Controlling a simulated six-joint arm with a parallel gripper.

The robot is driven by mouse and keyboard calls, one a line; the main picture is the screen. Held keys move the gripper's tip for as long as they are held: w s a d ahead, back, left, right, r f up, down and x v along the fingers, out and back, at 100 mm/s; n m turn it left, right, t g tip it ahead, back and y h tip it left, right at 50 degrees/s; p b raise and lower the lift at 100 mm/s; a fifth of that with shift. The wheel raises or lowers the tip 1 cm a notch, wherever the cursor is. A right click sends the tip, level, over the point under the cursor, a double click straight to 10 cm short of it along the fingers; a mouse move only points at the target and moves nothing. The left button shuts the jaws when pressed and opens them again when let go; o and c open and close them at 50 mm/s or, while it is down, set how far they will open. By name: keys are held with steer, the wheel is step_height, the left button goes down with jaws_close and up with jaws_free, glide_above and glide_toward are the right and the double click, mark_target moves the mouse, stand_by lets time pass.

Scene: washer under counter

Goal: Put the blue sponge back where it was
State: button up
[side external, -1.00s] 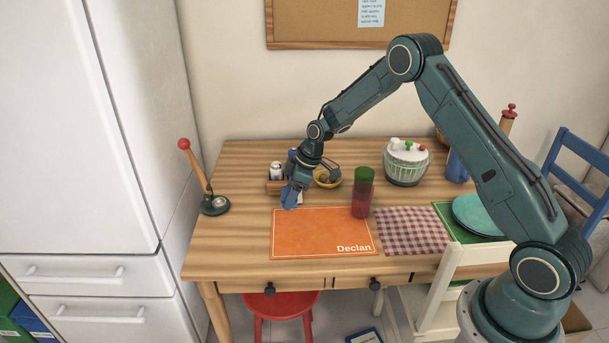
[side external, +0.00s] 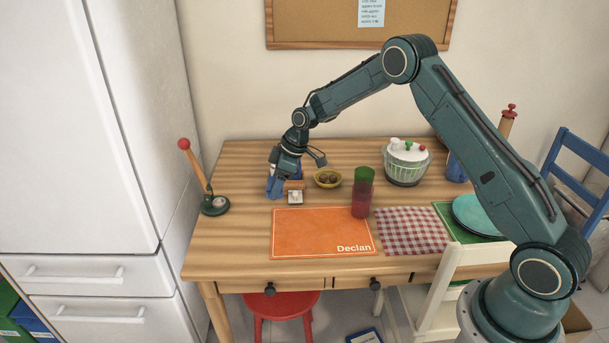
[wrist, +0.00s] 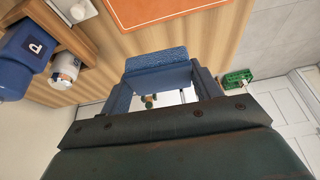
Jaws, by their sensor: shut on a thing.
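The blue sponge (wrist: 157,62) is between the two fingers of my gripper (wrist: 160,82) in the wrist view. The gripper is shut on it. In the side view my gripper (side external: 277,180) is over the back left of the wooden table (side external: 235,240), with the blue sponge (side external: 271,188) low at its fingertips. I cannot tell whether the sponge touches the table. My gripper partly hides the wooden holder (side external: 295,184). The wrist view shows a blue shaker marked P (wrist: 30,45) and a white-topped shaker (wrist: 65,68) to the left of the sponge.
A small white square item (side external: 295,198) lies right of the gripper, with a yellow bowl (side external: 327,179) beyond. An orange mat (side external: 315,235) is in front. A red-knobbed lever on a green base (side external: 214,205) stands at left. A tall red-green cup (side external: 362,195) stands farther right.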

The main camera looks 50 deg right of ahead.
step_height(320, 180, up, 9)
glide_above(247, 226)
steer(key=d, duration=0.1)
steer(key=shift+s+f, duration=0.2)
steer(key=shift+f, duration=4.9)
steer(key=shift+s+f, duration=0.2)
steer(key=shift+f, duration=4.85)
steer(key=shift+f, duration=0.2)
steer(key=o, duration=0.9)
steer(key=shift+r, duration=0.1)
steer(key=shift+v, duration=6.15)
steer(key=shift+w, duration=0.1)
